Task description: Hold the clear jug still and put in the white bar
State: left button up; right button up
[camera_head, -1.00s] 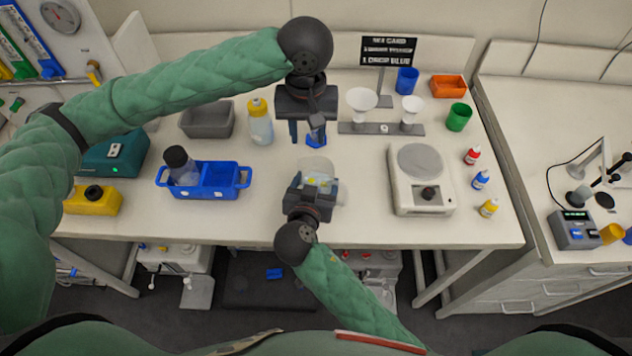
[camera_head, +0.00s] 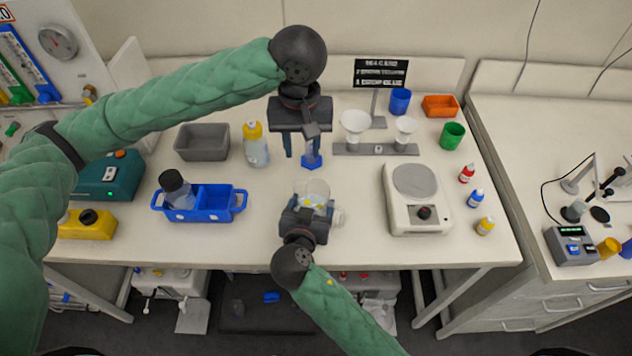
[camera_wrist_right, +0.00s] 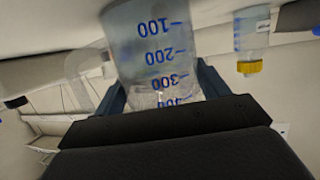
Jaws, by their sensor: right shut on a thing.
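The clear jug (camera_head: 313,190) stands over the front middle of the table, its open mouth showing. In the right wrist view the jug (camera_wrist_right: 155,50) has blue graduation marks, and the picture is upside down. My right gripper (camera_head: 305,213) is shut on the jug, with fingers on both sides of it. A small pale mark shows low in the wrist view of the jug; I cannot tell whether it is the white bar. I cannot make out the white bar elsewhere. My left gripper (camera_head: 303,147) is behind the jug, fingers apart, beside a clear piece with a blue foot (camera_head: 311,160).
A blue two-part tray (camera_head: 200,217) holds a dark-capped bottle (camera_head: 177,189) on the left. A grey bin (camera_head: 202,155) and yellow-capped bottle (camera_head: 256,150) stand behind. A funnel stand (camera_head: 375,149) and a scale (camera_head: 415,200) are on the right. Small dropper bottles line the right edge.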

jog(key=o, duration=1.4)
jog(key=shift+o, duration=0.2)
jog(key=v, duration=1.2)
